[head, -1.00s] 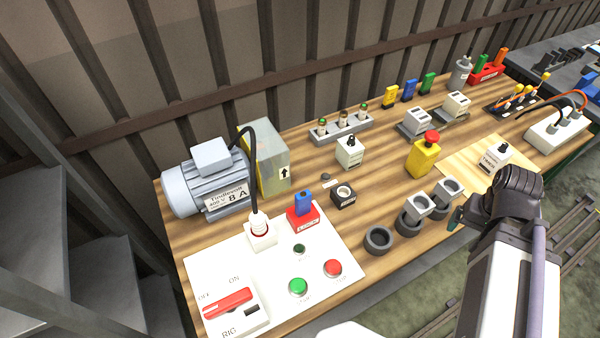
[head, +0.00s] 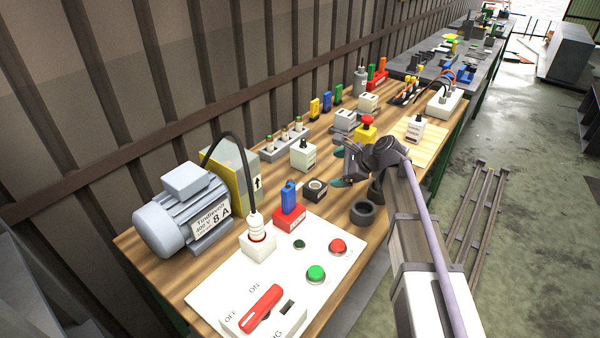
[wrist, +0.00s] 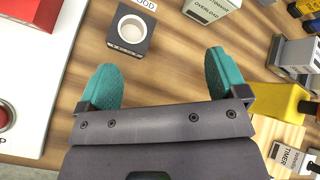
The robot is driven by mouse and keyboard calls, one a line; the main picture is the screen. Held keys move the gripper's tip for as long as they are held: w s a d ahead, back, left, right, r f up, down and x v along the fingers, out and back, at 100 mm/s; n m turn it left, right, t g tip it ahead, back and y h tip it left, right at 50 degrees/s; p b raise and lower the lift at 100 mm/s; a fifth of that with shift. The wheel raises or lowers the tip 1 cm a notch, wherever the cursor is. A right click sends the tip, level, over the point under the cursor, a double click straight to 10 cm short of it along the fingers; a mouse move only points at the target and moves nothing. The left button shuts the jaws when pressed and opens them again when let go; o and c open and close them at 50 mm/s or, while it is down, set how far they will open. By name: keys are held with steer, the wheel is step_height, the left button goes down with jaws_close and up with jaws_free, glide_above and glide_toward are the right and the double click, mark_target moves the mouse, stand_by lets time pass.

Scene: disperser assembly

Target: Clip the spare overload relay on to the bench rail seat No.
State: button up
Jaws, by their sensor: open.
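The overload relay (head: 303,156) is a white block with a dark knob on top, standing upright mid-bench. In the wrist view its label "OVERLOAD" shows on a white block (wrist: 207,10) at the top edge, partly cut off. Two white modules, a nearer one (head: 345,118) and a farther one (head: 369,102), sit on grey bases behind the yellow stop box; I cannot tell which is the rail seat, and no number is readable. My gripper (head: 340,168) is open and empty above the bench, right of the relay. Its teal fingers (wrist: 163,78) are wide apart, with only wood between them.
A dark square block with a round socket (head: 315,190) stands left of my gripper. The yellow emergency-stop box (head: 364,133) and TIMER block (head: 415,128) are to the right. Dark rings (head: 362,212) lie near the front edge. The motor (head: 182,212) and white switch panel (head: 335,272) fill the left.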

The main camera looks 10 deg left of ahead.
mark_target(308, 148)
steer(key=w+a+m+t+y+b, duration=0.2)
steer(key=w+a+m+y+b, duration=0.1)
steer(key=w+m, duration=0.6)
steer(key=shift+n, duration=0.8)
steer(key=b+x, duration=0.2)
steer(key=x, duration=0.3)
steer(key=b+x, duration=0.2)
steer(key=x, duration=0.4)
steer(key=shift+w+a+f, duration=0.1)
steer(key=shift+w+a, duration=0.05)
steer(key=shift+w, duration=0.25)
steer(key=c, duration=1.2)
